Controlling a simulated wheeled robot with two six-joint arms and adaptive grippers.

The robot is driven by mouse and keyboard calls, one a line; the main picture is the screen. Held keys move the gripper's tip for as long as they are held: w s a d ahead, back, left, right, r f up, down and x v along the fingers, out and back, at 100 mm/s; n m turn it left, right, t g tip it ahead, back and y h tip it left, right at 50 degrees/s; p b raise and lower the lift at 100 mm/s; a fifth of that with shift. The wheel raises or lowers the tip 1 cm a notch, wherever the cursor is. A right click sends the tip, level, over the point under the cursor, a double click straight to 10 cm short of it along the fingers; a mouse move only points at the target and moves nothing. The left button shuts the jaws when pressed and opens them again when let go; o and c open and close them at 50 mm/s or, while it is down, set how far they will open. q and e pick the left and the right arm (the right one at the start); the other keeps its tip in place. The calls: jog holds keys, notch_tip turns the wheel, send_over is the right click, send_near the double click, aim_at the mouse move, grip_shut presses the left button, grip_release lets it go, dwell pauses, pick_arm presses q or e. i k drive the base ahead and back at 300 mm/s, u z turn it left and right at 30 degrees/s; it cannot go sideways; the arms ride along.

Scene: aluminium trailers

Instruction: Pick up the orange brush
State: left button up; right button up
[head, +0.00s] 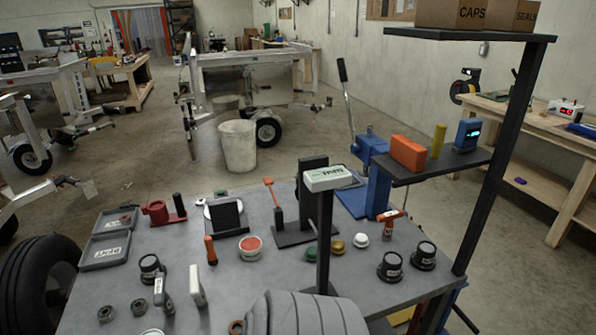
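Several orange items stand on the grey worktable (130,285) in the head view, and I cannot tell for certain which is the brush. A slim orange tool (270,192) with a flat top stands upright at the table's back middle, by a black stand. A short orange handle (210,249) stands upright left of the middle. An orange-red piece with a pale band (390,215) is at the right, near a blue vise. Neither of my grippers shows in this view.
A black post (323,245) with a white box on top rises mid-table. A shelf (437,167) at the right holds an orange block (408,152). Dark round caps (390,267) and a grey ribbed object (305,314) occupy the front. A white bin (238,146) stands behind.

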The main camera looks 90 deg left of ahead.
aim_at(211, 256)
jog(key=u, duration=1.3)
